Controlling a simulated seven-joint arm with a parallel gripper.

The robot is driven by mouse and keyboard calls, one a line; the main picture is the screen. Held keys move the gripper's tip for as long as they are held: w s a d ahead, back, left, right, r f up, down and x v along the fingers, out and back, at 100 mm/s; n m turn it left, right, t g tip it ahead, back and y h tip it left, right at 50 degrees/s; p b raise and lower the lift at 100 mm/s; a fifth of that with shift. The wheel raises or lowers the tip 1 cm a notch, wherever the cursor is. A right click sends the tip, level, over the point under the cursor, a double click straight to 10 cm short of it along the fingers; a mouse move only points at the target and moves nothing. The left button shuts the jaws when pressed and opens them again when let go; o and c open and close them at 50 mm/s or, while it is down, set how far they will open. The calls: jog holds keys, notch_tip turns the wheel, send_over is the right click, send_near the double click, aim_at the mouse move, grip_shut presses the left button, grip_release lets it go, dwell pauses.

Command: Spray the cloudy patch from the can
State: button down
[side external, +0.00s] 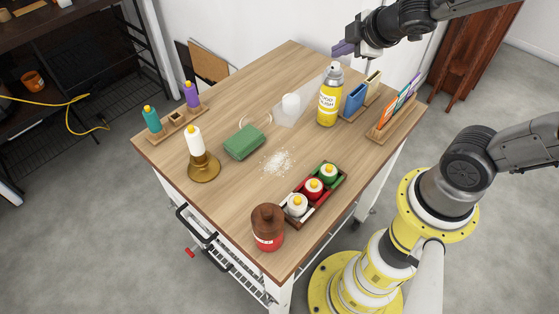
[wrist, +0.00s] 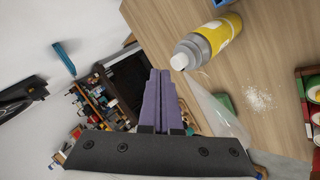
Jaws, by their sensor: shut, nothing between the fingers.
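The yellow spray can (side external: 329,98) with a grey shoulder and pale nozzle stands upright at the back right of the wooden table. It also shows in the wrist view (wrist: 217,38), right of my fingers. My gripper (side external: 342,48), with purple fingers, is above and slightly behind the can, apart from it. In the wrist view its fingers (wrist: 160,72) are shut together and empty. A translucent, cloudy-looking pale sheet (side external: 292,116) is left of the can; it also shows in the wrist view (wrist: 210,106). A patch of white specks (side external: 277,162) lies mid-table, also in the wrist view (wrist: 258,97).
A green block (side external: 244,142), white cylinder (side external: 291,106), brass-based bottle (side external: 203,167) and brown-red jar (side external: 267,228) stand on the table (side external: 232,197). A compartment tray (side external: 337,186) holds bottles. Blue holder (side external: 354,101) and card rack (side external: 384,130) crowd the can's right.

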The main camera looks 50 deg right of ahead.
jog(key=shift+r, duration=2.5)
jog(key=s+a+m+g+y, duration=0.1)
jog(key=s+a+m, duration=0.2)
jog(key=s, duration=0.5)
jog(key=s+a+f+m+g+y, duration=0.1)
jog(key=s+a+m+g+y, duration=0.1)
jog(key=s+m, duration=0.4)
jog(key=shift+s+a+f, duration=0.3)
jog(key=shift+s+a, duration=0.35)
jog(key=shift+s, duration=0.6)
